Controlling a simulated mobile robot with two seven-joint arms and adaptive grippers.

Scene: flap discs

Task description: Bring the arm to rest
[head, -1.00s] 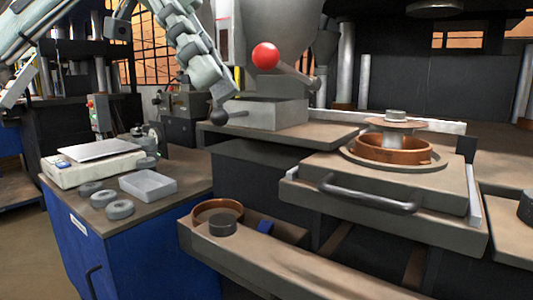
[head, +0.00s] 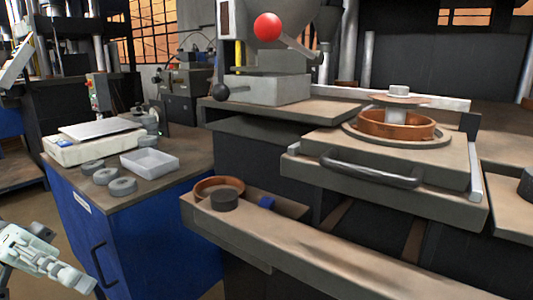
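My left gripper (head: 78,280) is low at the bottom left corner, beside the blue cabinet (head: 160,245) and below its top. It is pale and small in the picture. I see nothing in it, but I cannot make out whether its fingers are apart or together. It touches none of the objects on the worktops. My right gripper is out of view.
The cabinet top holds a scale (head: 95,145), a white tray (head: 149,162) and several grey discs (head: 122,187). A copper-coloured ring (head: 395,125) sits on the handled plate (head: 390,160). A red-knobbed lever (head: 267,27) stands behind. Floor shows left of the cabinet.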

